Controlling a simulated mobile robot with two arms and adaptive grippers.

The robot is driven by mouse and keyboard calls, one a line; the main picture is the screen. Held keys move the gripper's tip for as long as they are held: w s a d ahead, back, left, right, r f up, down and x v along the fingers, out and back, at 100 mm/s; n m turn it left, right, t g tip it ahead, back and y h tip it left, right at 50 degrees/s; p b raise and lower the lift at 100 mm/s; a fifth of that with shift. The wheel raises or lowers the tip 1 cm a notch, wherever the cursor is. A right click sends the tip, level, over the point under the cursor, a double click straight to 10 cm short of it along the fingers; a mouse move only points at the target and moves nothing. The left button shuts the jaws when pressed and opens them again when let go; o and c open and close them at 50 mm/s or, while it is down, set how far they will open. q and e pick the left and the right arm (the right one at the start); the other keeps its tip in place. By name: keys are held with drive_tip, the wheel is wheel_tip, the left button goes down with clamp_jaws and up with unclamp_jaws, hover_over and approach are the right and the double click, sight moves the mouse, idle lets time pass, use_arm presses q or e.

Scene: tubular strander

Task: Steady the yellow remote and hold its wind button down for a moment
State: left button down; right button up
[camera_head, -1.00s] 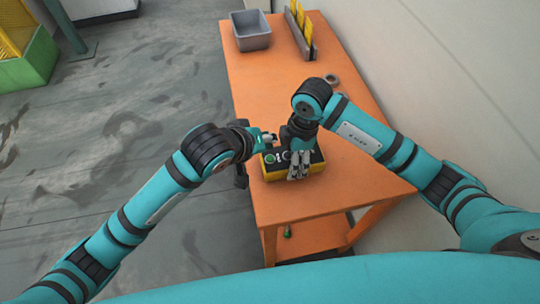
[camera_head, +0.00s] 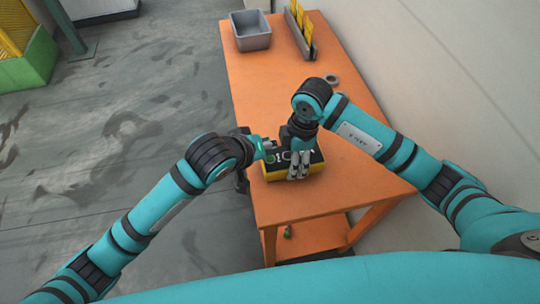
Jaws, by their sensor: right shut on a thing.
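The yellow remote (camera_head: 278,175), with a dark top face, lies near the front left edge of the orange table (camera_head: 335,190). My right gripper (camera_head: 298,174) reaches down over its right part and is shut on it; its fingers hide that part of the top. My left gripper (camera_head: 268,149) comes in from the left, low over the back left part of the remote. Its fingertips are too small to read, and I cannot tell whether they touch a button. The wind button cannot be told apart, and part of the button face is hidden.
A grey bin (camera_head: 251,31) stands at the table's far left corner, beside a rack with yellow cards (camera_head: 301,25). A dark ring (camera_head: 331,79) lies behind my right wrist. A wall runs along the right. A small green item (camera_head: 287,231) is on the lower shelf.

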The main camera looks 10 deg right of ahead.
use_arm(q)
drive_tip(key=shift+f, duration=0.2)
idle(0.6)
drive_tip(key=shift+f, duration=0.25)
drive_tip(key=shift+f, duration=0.4)
idle(1.5)
idle(1.5)
drive_tip(key=shift+r, duration=0.85)
drive_tip(key=shift+r, duration=0.1)
drive_tip(key=shift+r, duration=2.45)
